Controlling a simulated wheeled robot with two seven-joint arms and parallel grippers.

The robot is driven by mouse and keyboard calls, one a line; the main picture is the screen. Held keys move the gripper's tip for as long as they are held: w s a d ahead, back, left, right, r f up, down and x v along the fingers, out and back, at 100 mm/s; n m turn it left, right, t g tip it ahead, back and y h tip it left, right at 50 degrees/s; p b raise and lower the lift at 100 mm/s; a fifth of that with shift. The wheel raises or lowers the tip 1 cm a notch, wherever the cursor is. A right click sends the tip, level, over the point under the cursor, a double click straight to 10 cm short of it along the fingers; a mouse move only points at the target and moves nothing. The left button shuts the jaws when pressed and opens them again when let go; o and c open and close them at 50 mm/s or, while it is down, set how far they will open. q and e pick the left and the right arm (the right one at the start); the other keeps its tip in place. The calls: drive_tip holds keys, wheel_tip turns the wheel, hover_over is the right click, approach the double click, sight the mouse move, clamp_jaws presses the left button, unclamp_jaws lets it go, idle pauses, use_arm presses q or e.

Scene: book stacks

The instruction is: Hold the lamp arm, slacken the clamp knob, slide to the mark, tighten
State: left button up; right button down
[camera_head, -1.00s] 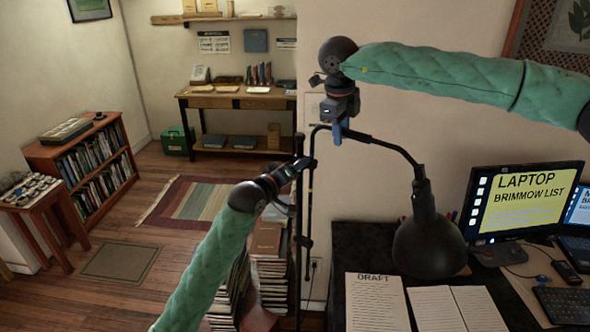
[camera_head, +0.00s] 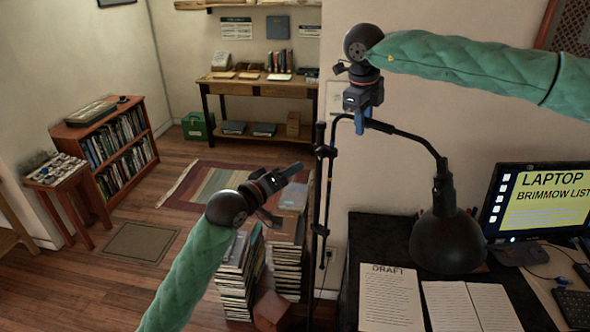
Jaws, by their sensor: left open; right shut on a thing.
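The black lamp has an upright pole (camera_head: 316,195), a bent lamp arm (camera_head: 410,136) reaching right, and a dark lampshade (camera_head: 447,242) over the desk. A clamp (camera_head: 326,151) sits on the pole near the lamp arm's left end; its knob is too small to make out clearly. My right gripper (camera_head: 361,121) comes from above and is shut on the lamp arm, right of the pole. My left gripper (camera_head: 289,177) is open and empty, left of the pole and a little below the clamp, apart from it. I cannot make out the mark on the pole.
Book stacks (camera_head: 288,255) stand on the floor below my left gripper. The dark desk (camera_head: 375,236) at right bears a draft sheet (camera_head: 389,300), other pages and a laptop screen (camera_head: 535,200). A second fitting (camera_head: 320,230) sits lower on the pole. The rug area is clear.

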drive_tip(key=c, duration=1.2)
unclamp_jaws()
